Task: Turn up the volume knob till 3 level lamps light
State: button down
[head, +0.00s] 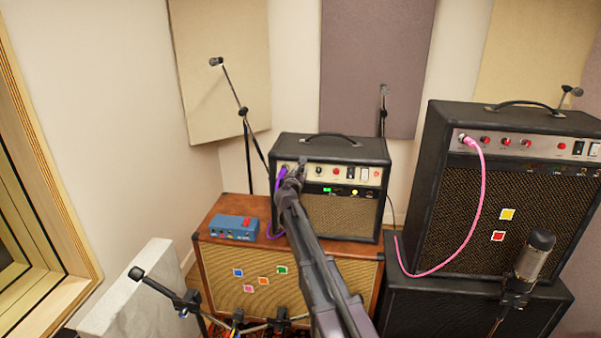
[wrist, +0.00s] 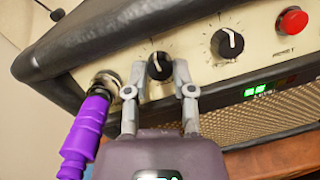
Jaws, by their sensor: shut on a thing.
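The small black amp (head: 340,215) stands on a brown speaker cabinet. In the wrist view my gripper (wrist: 161,70) has one finger on each side of a black knob (wrist: 158,64) with a white pointer, the knob nearest the purple plug; I take it as the volume knob, though no label is readable. The pointer is near upright, tilted slightly. The level lamps (wrist: 256,90) show bright green at the left end of their dark window; about two segments look lit. In the head view my gripper (head: 299,170) covers the knob, and the green lamps (head: 327,190) show to its right.
A purple plug (wrist: 84,135) and cable sit close left of my gripper. A second knob (wrist: 227,43) and a red button (wrist: 292,21) are to the right. A blue pedal (head: 233,228) lies on the cabinet (head: 215,262). A larger amp (head: 520,190) stands at right.

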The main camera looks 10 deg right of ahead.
jog(key=m+g+h+p, duration=0.1)
jog(key=m, duration=0.6)
jog(key=shift+w, duration=0.1)
jog(key=shift+m, duration=0.3)
jog(key=shift+c, duration=2.3)
grip_release()
